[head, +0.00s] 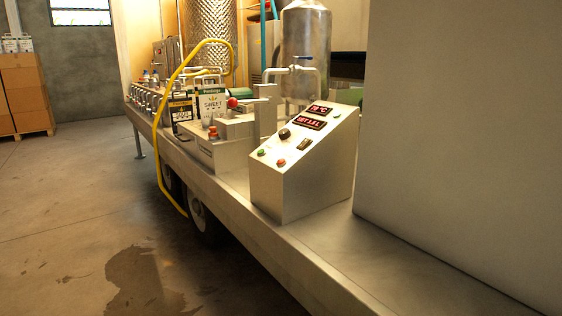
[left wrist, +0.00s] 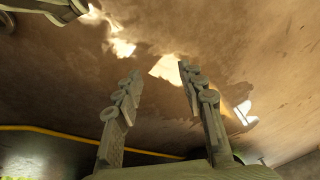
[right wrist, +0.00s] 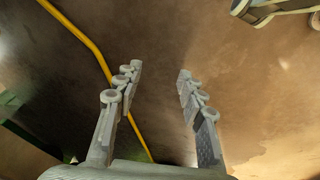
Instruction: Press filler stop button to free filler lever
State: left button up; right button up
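A sloped metal control box (head: 305,170) stands on the trailer bed in the head view. It has red lit displays (head: 311,117), a black knob (head: 284,133), a green button (head: 261,152) and a red button (head: 281,163). No readable label shows which red button is the filler stop. My left gripper (left wrist: 159,72) and right gripper (right wrist: 160,70) are open and empty over the floor, outside the head view.
A yellow hose (head: 158,130) arches over the trailer's edge and hangs to the floor. Boxes (head: 212,104) and a steel tank (head: 306,55) stand beyond the control box. A large grey panel (head: 460,130) fills the right. The floor at left is open.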

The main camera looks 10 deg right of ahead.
grip_shut()
jog(key=shift+w+r, duration=0.1)
jog(key=shift+w, duration=0.05)
dwell(1.0)
